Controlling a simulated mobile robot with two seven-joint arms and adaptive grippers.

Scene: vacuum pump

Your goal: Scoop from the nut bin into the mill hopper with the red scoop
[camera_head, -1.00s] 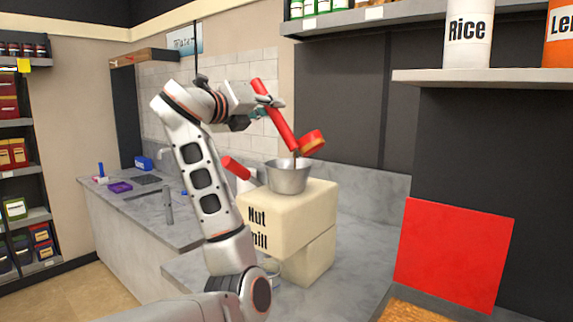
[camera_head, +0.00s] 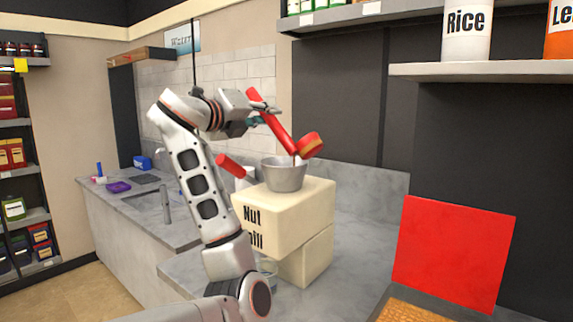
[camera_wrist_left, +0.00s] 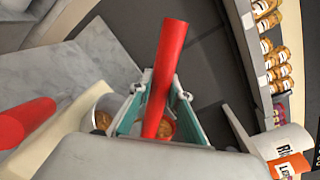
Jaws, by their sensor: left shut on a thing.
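My left gripper (camera_head: 258,112) is shut on the handle of the red scoop (camera_head: 276,125). In the wrist view the red handle (camera_wrist_left: 166,75) runs between the two fingers (camera_wrist_left: 155,100). The scoop's cup is tilted above the right rim of the grey metal hopper (camera_head: 285,180), and a thin brown streak shows between cup and hopper. The hopper sits on the cream nut mill (camera_head: 290,212). In the wrist view brown material shows inside the hopper (camera_wrist_left: 101,118). The nut bin (camera_head: 400,312), with its red lid (camera_head: 452,255) standing up, is at the lower right, holding brown contents. My right gripper is not in view.
A red cylindrical handle (camera_head: 234,166) sticks out at the mill's left. A shelf (camera_head: 480,72) with a Rice canister (camera_head: 467,30) hangs at the upper right. A sink counter (camera_head: 135,205) lies to the left. The grey counter beside the mill is mostly clear.

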